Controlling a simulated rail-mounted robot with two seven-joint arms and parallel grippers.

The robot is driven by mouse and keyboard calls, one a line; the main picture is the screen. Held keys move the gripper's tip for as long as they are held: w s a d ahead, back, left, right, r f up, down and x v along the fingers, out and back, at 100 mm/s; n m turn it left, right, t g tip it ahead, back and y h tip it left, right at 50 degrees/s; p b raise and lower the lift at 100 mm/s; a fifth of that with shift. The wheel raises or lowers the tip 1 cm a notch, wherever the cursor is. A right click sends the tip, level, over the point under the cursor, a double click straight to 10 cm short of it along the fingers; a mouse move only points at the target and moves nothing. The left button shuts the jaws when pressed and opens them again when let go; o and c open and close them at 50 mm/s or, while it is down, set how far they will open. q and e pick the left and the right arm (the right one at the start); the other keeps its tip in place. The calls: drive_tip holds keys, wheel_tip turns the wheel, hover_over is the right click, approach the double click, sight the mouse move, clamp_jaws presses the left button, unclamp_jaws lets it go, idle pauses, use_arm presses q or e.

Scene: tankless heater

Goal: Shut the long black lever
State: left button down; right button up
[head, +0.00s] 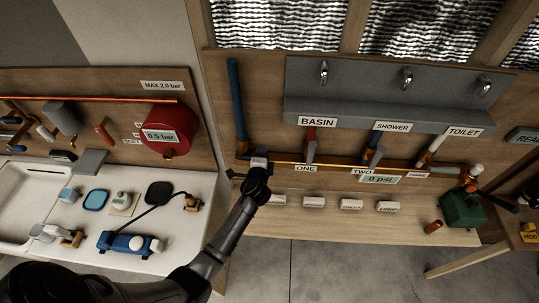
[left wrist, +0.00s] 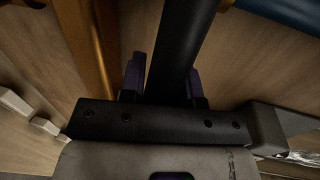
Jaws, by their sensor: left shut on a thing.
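The long black lever (left wrist: 180,45) runs from the top of the left wrist view down between the two dark purple fingers of my left gripper (left wrist: 165,85). The fingers sit on either side of it and are shut on it. In the head view my left gripper (head: 258,163) is at the left end of the copper pipe, just below the foot of the upright blue pipe (head: 236,100). There the gripper and wrist hide most of the lever, so I cannot tell its full angle. My right gripper is not in view.
The copper pipe (head: 340,168) runs right along the wooden board, under the BASIN, SHOWER and TOILET signs. Several white labelled blocks (head: 313,202) lie below it. A white counter (head: 84,248) with a blue pump (head: 130,243) is left of my arm. A green box (head: 462,210) stands at right.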

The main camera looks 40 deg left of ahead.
use_arm(q)
drive_tip(key=shift+f, duration=0.15)
drive_tip(key=c, duration=0.8)
unclamp_jaws()
drive_tip(key=b+v, duration=0.1)
drive_tip(key=v, duration=1.3)
drive_tip(key=shift+w, duration=0.1)
